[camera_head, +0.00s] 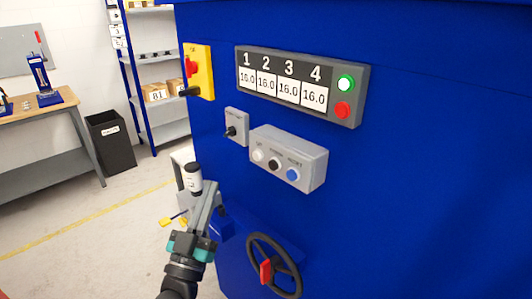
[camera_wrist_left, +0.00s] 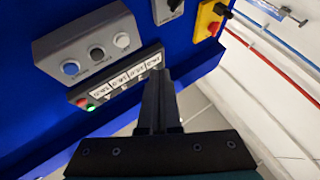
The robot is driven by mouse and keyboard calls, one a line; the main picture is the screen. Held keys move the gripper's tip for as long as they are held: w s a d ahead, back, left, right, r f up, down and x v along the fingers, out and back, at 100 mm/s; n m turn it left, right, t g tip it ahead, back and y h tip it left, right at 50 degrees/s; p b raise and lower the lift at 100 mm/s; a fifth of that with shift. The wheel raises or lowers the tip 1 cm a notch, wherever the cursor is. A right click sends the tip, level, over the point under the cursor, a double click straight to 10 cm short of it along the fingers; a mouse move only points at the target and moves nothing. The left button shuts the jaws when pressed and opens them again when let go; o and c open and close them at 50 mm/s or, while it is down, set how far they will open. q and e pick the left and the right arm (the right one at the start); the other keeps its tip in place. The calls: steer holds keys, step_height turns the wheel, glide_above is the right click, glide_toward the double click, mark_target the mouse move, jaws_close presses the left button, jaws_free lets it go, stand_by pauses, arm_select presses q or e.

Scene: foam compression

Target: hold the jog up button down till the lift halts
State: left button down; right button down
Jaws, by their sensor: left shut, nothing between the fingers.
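A grey button box (camera_head: 307,165) is fixed to the blue machine front. It carries a white button (camera_head: 257,155) at left, labelled UP, a black one (camera_head: 274,164) in the middle and a blue one (camera_head: 292,174) at right. The white button also shows in the left wrist view (camera_wrist_left: 121,40). My left gripper (camera_head: 217,186) is below and left of the box, apart from it, its fingers pointing up. In the left wrist view its fingers (camera_wrist_left: 158,73) are together and empty, clear of the buttons. My right gripper is out of view.
Above the box, a display panel (camera_head: 239,59) reads 16.0 in all four windows, beside a bright green lamp (camera_head: 346,83) and a red button (camera_head: 342,110). A small switch box (camera_head: 238,117), a yellow-red switch (camera_head: 203,62) and a black handwheel (camera_head: 252,243) are also on the machine.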

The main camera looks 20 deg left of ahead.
mark_target(257, 156)
arm_select(q)
steer(key=shift+s+d+r+t+y, duration=0.1)
steer(key=shift+s+r+t+y, duration=0.05)
steer(key=shift+r, duration=0.45)
steer(key=shift+s+r+t+y, duration=0.15)
steer(key=shift+r, duration=0.45)
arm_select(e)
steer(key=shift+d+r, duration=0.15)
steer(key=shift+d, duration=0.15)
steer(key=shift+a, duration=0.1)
